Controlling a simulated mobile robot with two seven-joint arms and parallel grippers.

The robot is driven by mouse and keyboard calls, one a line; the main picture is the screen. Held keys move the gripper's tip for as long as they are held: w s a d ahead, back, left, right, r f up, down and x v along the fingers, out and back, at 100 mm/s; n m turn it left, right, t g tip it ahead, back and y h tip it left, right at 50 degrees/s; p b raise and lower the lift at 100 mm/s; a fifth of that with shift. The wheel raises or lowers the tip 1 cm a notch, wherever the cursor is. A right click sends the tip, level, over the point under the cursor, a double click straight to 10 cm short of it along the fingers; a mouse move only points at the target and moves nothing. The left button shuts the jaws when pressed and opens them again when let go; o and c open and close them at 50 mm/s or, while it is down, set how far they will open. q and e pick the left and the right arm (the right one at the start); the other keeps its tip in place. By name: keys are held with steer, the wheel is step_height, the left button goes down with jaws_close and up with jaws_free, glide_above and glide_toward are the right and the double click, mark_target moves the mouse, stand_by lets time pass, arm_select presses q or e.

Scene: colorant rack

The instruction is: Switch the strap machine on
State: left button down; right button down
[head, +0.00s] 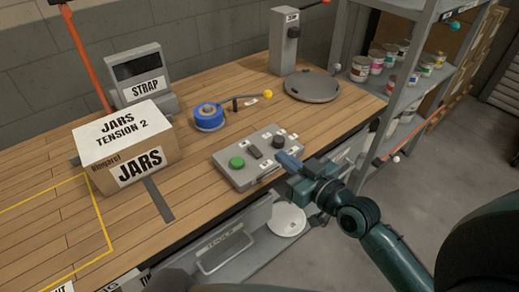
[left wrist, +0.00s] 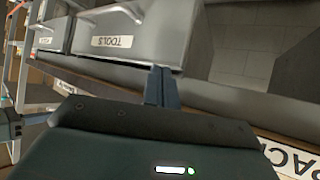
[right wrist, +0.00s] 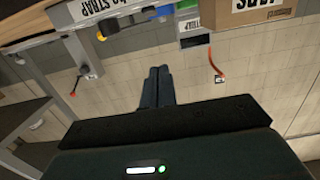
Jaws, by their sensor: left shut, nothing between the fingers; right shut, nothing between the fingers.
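The strap machine (head: 140,72) is a grey unit with a dark screen and a STRAP label, at the back left of the wooden bench in the head view. A grey control panel (head: 228,177) lies at the bench's front edge. It has a green button (head: 237,162), a dark switch (head: 254,152) and a dark knob (head: 275,168). My right gripper (head: 287,160) is shut and empty at the panel's right end, close to the knob; I cannot tell if it touches. My left gripper (left wrist: 162,88) is shut and empty, before a drawer labelled TOOLS (left wrist: 140,35).
A carton labelled JARS (head: 130,150) stands left of the panel. A blue tape roll (head: 208,116), a lever with a yellow ball (head: 267,94) and a round grey plate (head: 311,87) are behind it. A shelf with several cans (head: 361,68) stands at the right.

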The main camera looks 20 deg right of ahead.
steer(key=p, duration=0.1)
glide_above(258, 156)
steer(key=shift+s+f, duration=0.1)
steer(key=shift+f, duration=0.2)
step_height(258, 156, down, 3)
steer(key=shift+f+b, duration=0.1)
steer(key=shift+b, duration=0.2)
steer(key=shift+f, duration=0.45)
arm_select(q)
steer(key=shift+s+f, duration=0.15)
